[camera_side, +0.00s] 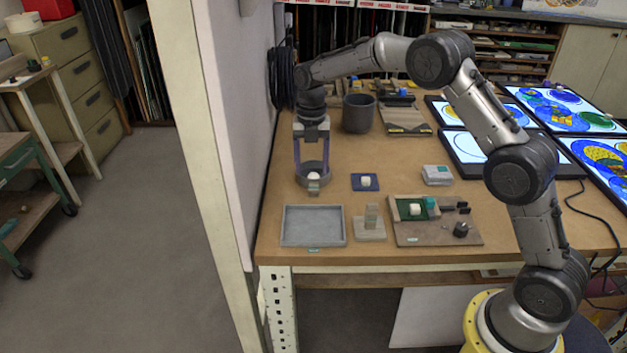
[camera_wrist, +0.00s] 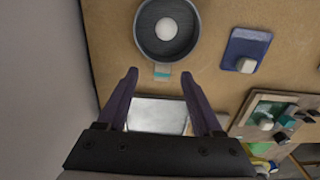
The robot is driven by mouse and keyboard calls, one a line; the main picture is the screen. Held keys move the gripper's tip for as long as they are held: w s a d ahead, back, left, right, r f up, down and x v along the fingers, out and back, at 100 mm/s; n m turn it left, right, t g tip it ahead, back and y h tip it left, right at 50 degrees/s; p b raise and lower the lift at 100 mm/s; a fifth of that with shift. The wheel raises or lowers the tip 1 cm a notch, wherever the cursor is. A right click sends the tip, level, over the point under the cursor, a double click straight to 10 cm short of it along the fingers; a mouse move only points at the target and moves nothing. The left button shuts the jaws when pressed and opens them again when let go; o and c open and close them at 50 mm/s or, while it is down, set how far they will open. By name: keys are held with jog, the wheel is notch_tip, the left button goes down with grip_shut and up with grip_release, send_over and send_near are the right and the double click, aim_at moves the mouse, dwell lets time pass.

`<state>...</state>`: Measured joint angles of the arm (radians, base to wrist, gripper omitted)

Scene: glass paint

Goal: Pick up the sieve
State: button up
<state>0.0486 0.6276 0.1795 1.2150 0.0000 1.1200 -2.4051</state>
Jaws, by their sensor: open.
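The sieve appears to be the round dark grey rimmed dish (camera_side: 313,184) on the left part of the bench. It has a small tab with a teal label on its near side, and a white rounded piece lies inside it. The dish also shows at the top of the wrist view (camera_wrist: 146,41), its tab (camera_wrist: 162,72) lying between the lines of my fingertips. My gripper (camera_side: 311,164) points down over the dish, its two purple fingers spread apart and empty. It also shows in the wrist view (camera_wrist: 158,74). I cannot tell how high the fingertips are above the tab.
A shallow grey tray (camera_side: 287,240) lies in front. A blue pad (camera_side: 356,187) with a white piece is to the right. A block with an upright (camera_side: 371,218) and a wooden board (camera_side: 410,236) stand nearer. A dark pot (camera_side: 358,115) stands behind. A wall borders the left.

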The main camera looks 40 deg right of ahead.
aim_at(314, 183)
jog(key=shift+s+d+f, duration=0.1)
jog(key=shift+f, duration=1.25)
jog(key=shift+s+d+f, duration=0.1)
jog(key=shift+f, duration=1.2)
grip_shut()
